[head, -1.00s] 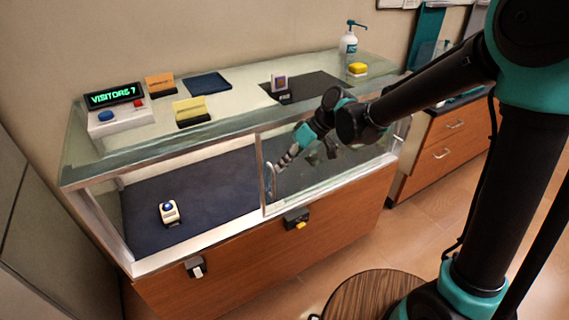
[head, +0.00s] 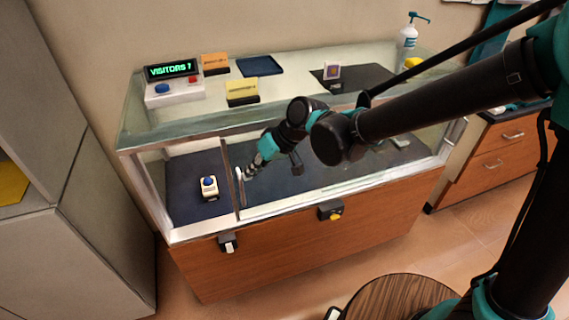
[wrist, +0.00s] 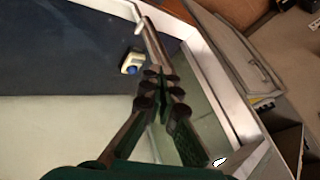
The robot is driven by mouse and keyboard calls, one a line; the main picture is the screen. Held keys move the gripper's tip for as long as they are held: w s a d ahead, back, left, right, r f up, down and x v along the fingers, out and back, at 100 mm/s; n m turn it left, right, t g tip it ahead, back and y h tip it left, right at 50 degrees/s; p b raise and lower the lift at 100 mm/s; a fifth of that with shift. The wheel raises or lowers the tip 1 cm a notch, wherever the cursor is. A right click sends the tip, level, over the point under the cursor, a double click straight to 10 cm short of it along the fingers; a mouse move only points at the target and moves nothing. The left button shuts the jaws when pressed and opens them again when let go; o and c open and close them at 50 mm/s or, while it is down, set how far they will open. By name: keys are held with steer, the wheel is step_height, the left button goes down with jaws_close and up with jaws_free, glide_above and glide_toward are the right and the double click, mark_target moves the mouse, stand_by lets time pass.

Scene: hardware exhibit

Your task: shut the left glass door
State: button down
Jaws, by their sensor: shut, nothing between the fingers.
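The left glass door (head: 231,185) of the display case stands partly across the front. Its upright metal edge and a pale handle show in the head view, with an open gap to the left of them. My gripper (head: 246,173) is shut and empty, close beside the handle on its right. In the wrist view the closed fingertips (wrist: 158,74) are at the lower end of the door's metal upright (wrist: 153,42). I cannot tell for certain whether they touch it.
A small white device with a blue button (head: 209,187) sits inside the case behind the gap. Two small lock-like boxes (head: 228,243) (head: 331,210) are on the wooden front. A grey cabinet (head: 70,200) stands at the left; a round wooden stool (head: 395,298) is in front.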

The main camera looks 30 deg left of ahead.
steer(key=s+a, duration=1.4)
steer(key=s, duration=0.4)
steer(key=shift+s+a, duration=0.1)
steer(key=w+d+r, duration=0.6)
steer(key=d+r, duration=0.1)
steer(key=r, duration=0.1)
steer(key=shift+w+d, duration=0.15)
steer(key=shift+d, duration=0.05)
